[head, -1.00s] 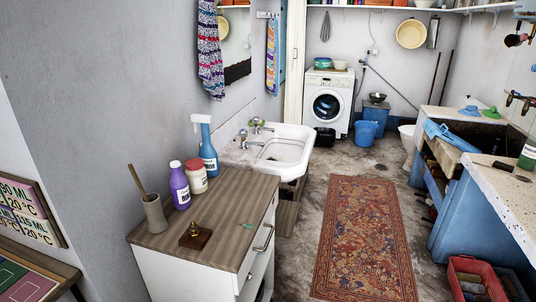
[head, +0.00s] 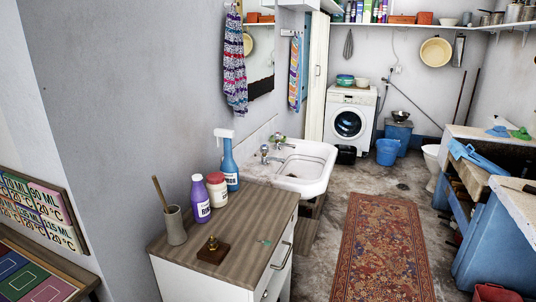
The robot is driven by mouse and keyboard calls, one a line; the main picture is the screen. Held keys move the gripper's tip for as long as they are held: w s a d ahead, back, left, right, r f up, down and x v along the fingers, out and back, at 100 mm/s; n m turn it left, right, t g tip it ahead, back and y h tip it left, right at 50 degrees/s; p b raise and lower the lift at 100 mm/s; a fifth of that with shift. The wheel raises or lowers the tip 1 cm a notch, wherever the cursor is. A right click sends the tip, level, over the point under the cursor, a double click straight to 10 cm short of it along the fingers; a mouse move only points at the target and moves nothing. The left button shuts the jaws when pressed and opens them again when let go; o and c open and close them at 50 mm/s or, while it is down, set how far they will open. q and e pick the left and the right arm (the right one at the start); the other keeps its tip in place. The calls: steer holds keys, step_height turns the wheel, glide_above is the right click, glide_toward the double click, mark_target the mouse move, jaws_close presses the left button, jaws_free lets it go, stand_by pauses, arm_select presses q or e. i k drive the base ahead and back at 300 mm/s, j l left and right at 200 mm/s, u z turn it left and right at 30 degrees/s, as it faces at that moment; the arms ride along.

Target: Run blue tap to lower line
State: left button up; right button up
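Neither of my grippers is in view. A white washbasin (head: 303,168) stands against the left wall. Two small metal taps show at its back, a nearer one (head: 265,154) and a farther one (head: 280,141). They are too small to tell whether either is marked blue or running. A stone-topped trough unit (head: 515,145) with blue sides is partly in view at the right, cut by the picture edge. I see no vessel with a clear lower line.
A patterned rug (head: 383,250) covers the middle floor, which is clear. A washing machine (head: 350,120), blue bucket (head: 388,151) and toilet stand at the back.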

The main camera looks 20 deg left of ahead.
mark_target(264, 149)
steer(key=i+l+u, duration=0.1)
steer(key=i, duration=0.4)
steer(key=i+l+u, duration=0.1)
steer(key=i+l, duration=0.25)
steer(key=i, duration=0.2)
